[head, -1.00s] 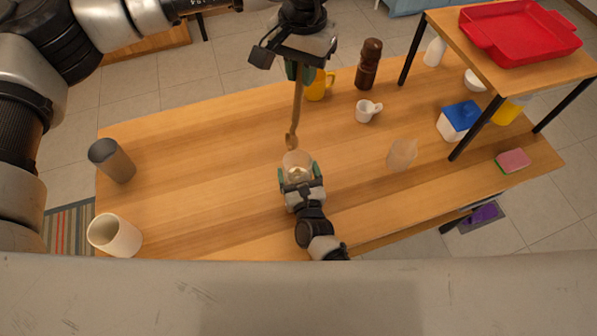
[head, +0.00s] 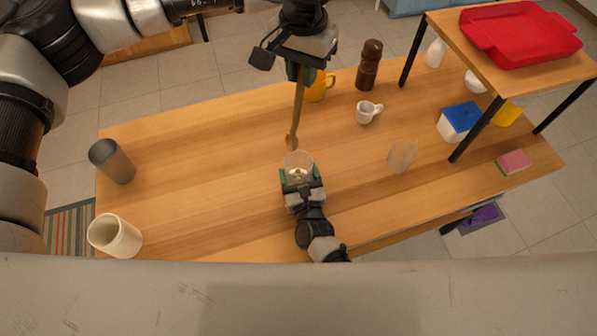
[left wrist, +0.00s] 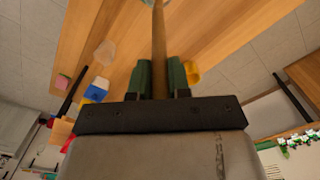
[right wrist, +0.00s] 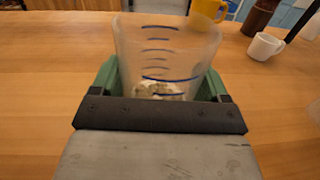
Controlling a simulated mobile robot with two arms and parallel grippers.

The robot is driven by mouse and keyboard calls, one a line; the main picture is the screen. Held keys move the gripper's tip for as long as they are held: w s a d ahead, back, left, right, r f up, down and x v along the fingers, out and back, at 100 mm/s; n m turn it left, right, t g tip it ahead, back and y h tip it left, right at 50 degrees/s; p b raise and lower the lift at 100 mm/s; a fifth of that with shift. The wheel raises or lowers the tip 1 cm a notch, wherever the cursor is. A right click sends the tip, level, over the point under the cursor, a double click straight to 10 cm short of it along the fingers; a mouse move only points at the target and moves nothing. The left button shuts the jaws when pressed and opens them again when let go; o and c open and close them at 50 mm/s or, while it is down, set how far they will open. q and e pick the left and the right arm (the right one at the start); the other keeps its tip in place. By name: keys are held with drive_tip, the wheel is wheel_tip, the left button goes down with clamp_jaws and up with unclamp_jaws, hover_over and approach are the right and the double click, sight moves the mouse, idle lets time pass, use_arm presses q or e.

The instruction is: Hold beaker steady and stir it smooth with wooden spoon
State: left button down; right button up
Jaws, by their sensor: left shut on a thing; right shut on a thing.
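The clear beaker (head: 298,160) stands on the table, with pale lumpy contents (right wrist: 158,89) at its bottom and blue graduation marks in the right wrist view. My right gripper (head: 302,178) is shut on the beaker from the near side; its green fingers flank it in the right wrist view (right wrist: 165,88). The wooden spoon (head: 298,105) hangs downward from my left gripper (head: 300,72), which is shut on its handle. The spoon's head is just above and behind the beaker's rim in the head view, seemingly outside it. The left wrist view shows the spoon handle (left wrist: 159,50) between the green fingers.
A yellow mug (head: 319,88), brown pepper mill (head: 369,65), white cup (head: 367,112) and second clear beaker (head: 402,156) stand to the right. A grey cup (head: 112,162) and cream crock (head: 114,236) stand at left. A raised shelf holds a red tray (head: 520,35).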

sight(299, 85)
use_arm(q)
drive_tip(key=shift+w+a+f+t+h, duration=0.1)
drive_tip(key=shift+f+t+h, duration=0.1)
drive_tip(key=shift+f, duration=0.35)
drive_tip(key=shift+s+a+f+t+h, duration=0.1)
drive_tip(key=shift+f+t+h, duration=0.1)
drive_tip(key=shift+f, duration=0.4)
drive_tip(key=shift+w+a+f+t+h, duration=0.1)
drive_tip(key=shift+f+t+h, duration=0.1)
drive_tip(key=shift+f, duration=0.35)
drive_tip(key=shift+w+d+f, duration=0.1)
drive_tip(key=shift+w+f, duration=0.2)
drive_tip(key=shift+f, duration=0.35)
drive_tip(key=shift+w+d+f, duration=0.1)
drive_tip(key=shift+w+f, duration=0.15)
drive_tip(key=shift+f, duration=0.35)
drive_tip(key=shift+w+d+f, duration=0.1)
drive_tip(key=shift+w+f, duration=0.2)
drive_tip(key=shift+f, duration=0.35)
wheel_tip(299, 85, down, 12)
drive_tip(key=s, duration=0.1)
drive_tip(key=shift+s+a, duration=0.25)
drive_tip(key=shift+s, duration=0.15)
drive_tip(key=shift+a, duration=0.15)
